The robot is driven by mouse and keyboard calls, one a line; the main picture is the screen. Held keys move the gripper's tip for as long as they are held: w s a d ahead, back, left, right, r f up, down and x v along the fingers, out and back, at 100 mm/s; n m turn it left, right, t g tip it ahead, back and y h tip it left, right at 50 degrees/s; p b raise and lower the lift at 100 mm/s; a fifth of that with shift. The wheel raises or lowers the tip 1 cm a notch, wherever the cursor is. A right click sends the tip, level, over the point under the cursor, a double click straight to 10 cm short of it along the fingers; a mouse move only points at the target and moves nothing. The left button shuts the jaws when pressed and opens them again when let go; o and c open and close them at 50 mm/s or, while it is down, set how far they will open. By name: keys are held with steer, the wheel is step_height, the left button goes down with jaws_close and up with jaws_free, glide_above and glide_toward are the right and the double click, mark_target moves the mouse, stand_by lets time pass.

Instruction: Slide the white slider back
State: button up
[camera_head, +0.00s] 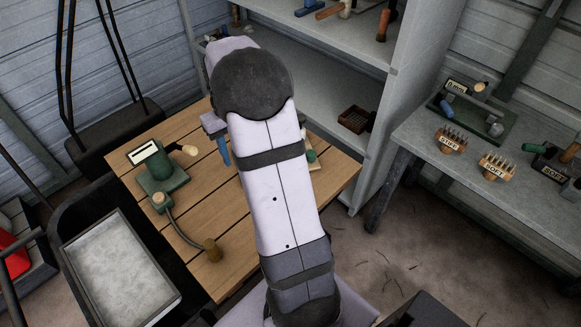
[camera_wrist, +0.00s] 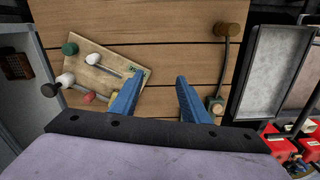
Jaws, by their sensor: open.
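A light wooden board (camera_wrist: 110,83) lies at the left in the wrist view. It bears a white knob (camera_wrist: 93,58) at one end of a slot, and a second white knob (camera_wrist: 66,79) closer to the board's left edge. I cannot tell for certain which is the white slider. Green, black and pinkish-red knobs show around them. My gripper (camera_wrist: 159,77) has its blue fingers apart and empty, to the right of the knobs, with the left finger overlapping the board's right end. In the head view my arm hides most of the board, and one blue finger (camera_head: 224,150) shows.
A green device (camera_head: 165,172) with a bent lever ending in a brown knob (camera_head: 212,250) stands on the plank table (camera_head: 225,280). A grey tray (camera_head: 120,268) sits left of it. Shelves and a side bench (camera_head: 480,195) with tools stand to the right.

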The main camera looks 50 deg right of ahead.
steer(key=shift+m, duration=0.8)
steer(key=d+f+b, duration=0.2)
steer(key=d+f, duration=0.2)
steer(key=d, duration=0.3)
steer(key=d+f+b, duration=0.3)
steer(key=d+f, duration=0.2)
steer(key=d, duration=0.2)
steer(key=d+f+b, duration=0.2)
steer(key=d+f, duration=0.2)
steer(key=d, duration=0.3)
steer(key=shift+w+f, duration=0.2)
steer(key=shift+w, duration=0.05)
steer(key=shift+f+p, duration=0.45)
steer(key=shift+f, duration=3.2)
steer(key=shift+c, duration=0.4)
